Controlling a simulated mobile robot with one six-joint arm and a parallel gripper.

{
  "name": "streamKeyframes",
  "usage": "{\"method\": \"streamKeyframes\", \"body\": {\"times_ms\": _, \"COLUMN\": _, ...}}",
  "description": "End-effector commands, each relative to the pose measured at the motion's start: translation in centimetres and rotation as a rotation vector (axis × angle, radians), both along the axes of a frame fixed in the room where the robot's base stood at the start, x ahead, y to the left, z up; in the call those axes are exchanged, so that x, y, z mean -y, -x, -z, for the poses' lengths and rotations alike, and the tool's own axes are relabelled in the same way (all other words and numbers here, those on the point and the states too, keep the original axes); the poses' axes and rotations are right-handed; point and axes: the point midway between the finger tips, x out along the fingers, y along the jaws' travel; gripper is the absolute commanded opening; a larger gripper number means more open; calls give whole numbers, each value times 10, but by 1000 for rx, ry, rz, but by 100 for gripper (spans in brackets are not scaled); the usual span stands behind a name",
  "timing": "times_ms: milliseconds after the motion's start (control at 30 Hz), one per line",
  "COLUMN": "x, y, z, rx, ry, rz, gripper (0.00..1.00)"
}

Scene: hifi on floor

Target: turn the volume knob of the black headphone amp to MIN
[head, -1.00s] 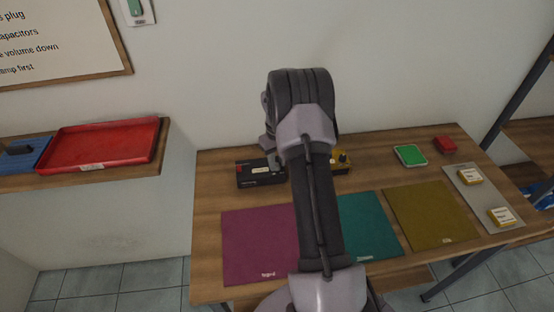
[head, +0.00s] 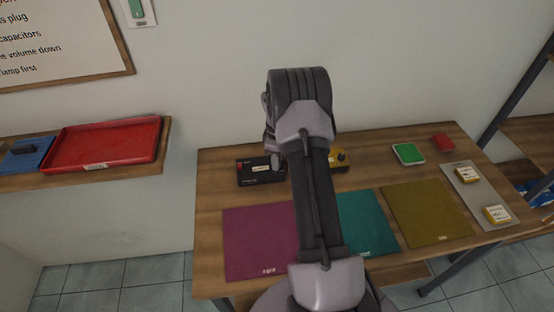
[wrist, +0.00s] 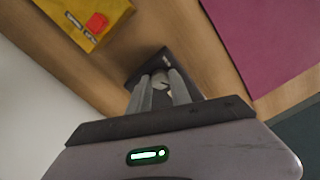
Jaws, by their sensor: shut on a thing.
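The black headphone amp (head: 255,178) stands at the back left of the wooden table, partly hidden by my arm in the head view. In the wrist view the dark amp (wrist: 146,62) shows beyond the fingers. My gripper (wrist: 160,80) is shut on the volume knob (wrist: 161,79), a small pale knob between the fingertips. The fingers hide most of the knob, and I cannot read its pointer or any MIN mark. In the head view my gripper (head: 277,160) is at the amp's right part, mostly behind my arm.
A yellow box (head: 341,160) stands just right of the amp; it also shows in the wrist view (wrist: 85,18). Magenta (head: 258,240), teal (head: 370,225) and olive (head: 430,213) mats lie in front. A green box (head: 408,153) and a red box (head: 442,143) stand farther right.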

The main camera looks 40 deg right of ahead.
Motion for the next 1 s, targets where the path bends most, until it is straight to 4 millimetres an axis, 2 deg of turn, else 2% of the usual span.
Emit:
{"method": "streamKeyframes", "body": {"times_ms": 567, "x": 0, "y": 0, "z": 0, "rx": 0, "ry": 0, "rz": -33, "gripper": 0}}
{"method": "streamKeyframes", "body": {"times_ms": 600, "x": 0, "y": 0, "z": 0, "rx": 0, "ry": 0, "rz": -32, "gripper": 27}}
{"method": "streamKeyframes", "body": {"times_ms": 700, "x": 0, "y": 0, "z": 0, "rx": 0, "ry": 0, "rz": -32, "gripper": 46}}
{"method": "streamKeyframes", "body": {"times_ms": 1000, "x": 0, "y": 0, "z": -1, "rx": 0, "ry": 0, "rz": -31, "gripper": 47}}
